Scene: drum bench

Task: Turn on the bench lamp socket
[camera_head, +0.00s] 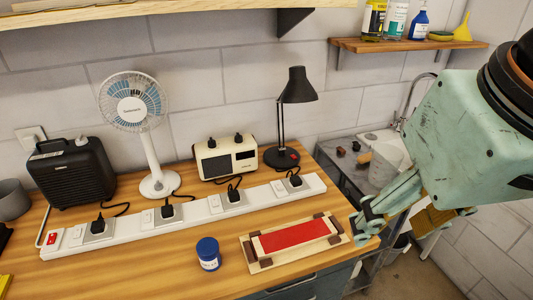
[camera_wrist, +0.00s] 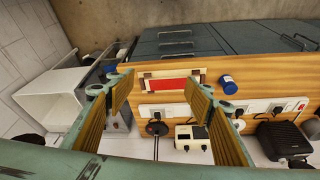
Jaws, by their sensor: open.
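A long white power strip (camera_head: 190,220) lies along the bench, with several sockets and a small switch beside each one. The black bench lamp (camera_head: 297,87) stands behind the strip's right end. The plug nearest it (camera_head: 295,181) is in the rightmost socket, with a white switch (camera_head: 277,188) to its left. The switch's position is too small to tell. In the wrist view the strip (camera_wrist: 178,110) and the lamp base (camera_wrist: 157,128) show beyond my fingers. My gripper (camera_head: 396,222) is open and empty, off the bench's right edge, apart from the strip; it also shows in the wrist view (camera_wrist: 162,95).
A wooden block with a red pad (camera_head: 293,237) and a blue jar (camera_head: 208,253) stand in front of the strip. A fan (camera_head: 155,183), a cream radio (camera_head: 226,160) and a black heater (camera_head: 72,172) stand behind it. A shelf (camera_head: 410,45) hangs above right.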

